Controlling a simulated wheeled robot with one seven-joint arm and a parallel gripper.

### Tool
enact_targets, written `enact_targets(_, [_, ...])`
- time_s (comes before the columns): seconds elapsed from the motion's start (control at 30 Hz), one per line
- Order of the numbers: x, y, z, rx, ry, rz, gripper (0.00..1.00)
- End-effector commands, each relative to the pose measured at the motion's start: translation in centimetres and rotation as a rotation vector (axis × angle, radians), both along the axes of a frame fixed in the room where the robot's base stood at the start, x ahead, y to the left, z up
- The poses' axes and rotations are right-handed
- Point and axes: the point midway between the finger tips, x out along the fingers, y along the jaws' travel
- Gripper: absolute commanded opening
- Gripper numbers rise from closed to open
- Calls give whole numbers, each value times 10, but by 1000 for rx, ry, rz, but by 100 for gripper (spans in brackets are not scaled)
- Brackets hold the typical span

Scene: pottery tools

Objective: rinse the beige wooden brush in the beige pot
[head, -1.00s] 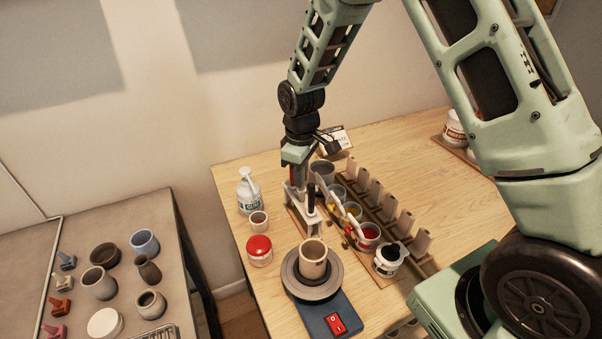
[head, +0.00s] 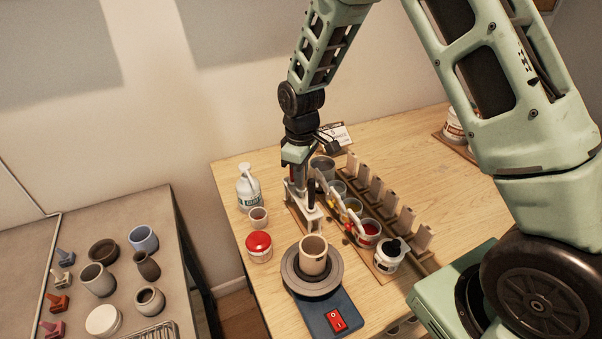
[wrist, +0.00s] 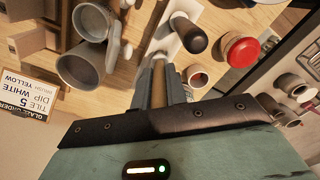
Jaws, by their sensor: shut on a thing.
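My gripper (head: 297,183) points down over the white rack (head: 303,212) on the wooden table. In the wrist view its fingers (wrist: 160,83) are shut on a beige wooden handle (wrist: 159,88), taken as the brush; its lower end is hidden. The white rack also shows in the wrist view (wrist: 180,38), close beside the handle, with a black-handled tool (wrist: 192,38) in it. I cannot tell whether the brush still touches the rack. A small beige pot (head: 258,218) stands left of the rack. A larger beige pot (head: 313,254) stands upright on the wheel.
A white pump bottle (head: 248,190) and red-lidded jar (head: 259,246) flank the small pot. The dark wheel (head: 312,282) is in front. Glaze cups, including a red one (head: 367,234), and upright tiles (head: 407,219) stand right. A separate grey table (head: 60,210) holds several pots.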

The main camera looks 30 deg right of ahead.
Motion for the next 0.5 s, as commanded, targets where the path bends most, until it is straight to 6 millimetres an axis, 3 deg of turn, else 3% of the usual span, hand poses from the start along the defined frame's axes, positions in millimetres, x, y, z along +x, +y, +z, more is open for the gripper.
enact_targets(0.5, [0, 0, -14, 0, 0, 0, 0])
